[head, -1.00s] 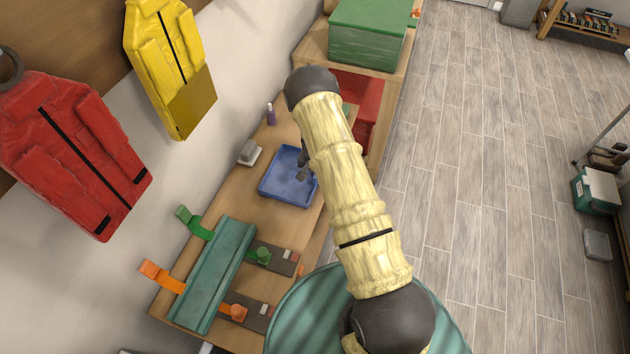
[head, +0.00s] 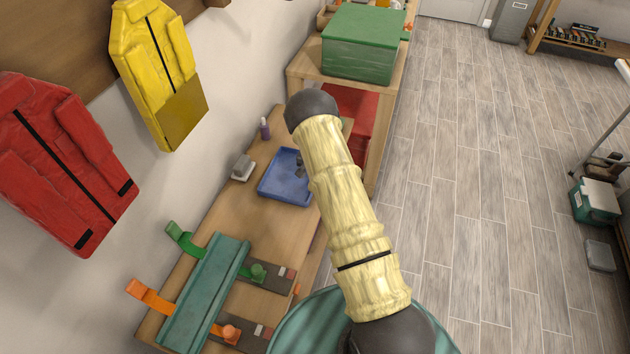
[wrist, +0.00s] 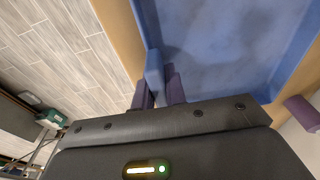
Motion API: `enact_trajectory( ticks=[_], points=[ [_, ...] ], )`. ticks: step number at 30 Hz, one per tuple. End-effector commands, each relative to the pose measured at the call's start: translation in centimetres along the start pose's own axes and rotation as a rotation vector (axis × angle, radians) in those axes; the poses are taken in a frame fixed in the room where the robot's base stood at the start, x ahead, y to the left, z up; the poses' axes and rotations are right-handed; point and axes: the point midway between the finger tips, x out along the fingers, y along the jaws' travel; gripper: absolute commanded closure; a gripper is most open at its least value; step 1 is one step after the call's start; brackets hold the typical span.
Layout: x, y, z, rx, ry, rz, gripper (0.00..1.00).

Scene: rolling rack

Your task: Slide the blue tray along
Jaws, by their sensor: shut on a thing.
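The blue tray (head: 282,186) lies flat on the wooden bench, left of my arm in the head view. It is shallow and looks empty. In the wrist view its floor (wrist: 235,40) fills the upper middle and right. In the head view my arm hides the tray's right edge and most of the gripper.
A grey block (head: 242,167) stands close to the tray's left side, and a small purple bottle (head: 265,129) stands beyond it. A teal channel piece (head: 205,290) with green and orange clamps lies nearer. Bare bench top (head: 245,222) lies between tray and channel.

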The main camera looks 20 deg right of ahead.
Motion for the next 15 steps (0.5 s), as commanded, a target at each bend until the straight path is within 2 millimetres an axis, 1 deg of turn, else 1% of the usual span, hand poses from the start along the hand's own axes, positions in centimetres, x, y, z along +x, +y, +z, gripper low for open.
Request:
enact_trajectory(
  ticks=[1, 15],
  points=[
    [0.3, 0.0, -0.4, 0.001, 0.002, -0.001, 1.00],
    [0.7, -0.4, -3.3, 0.001, 0.002, -0.001, 1.00]
  ],
)
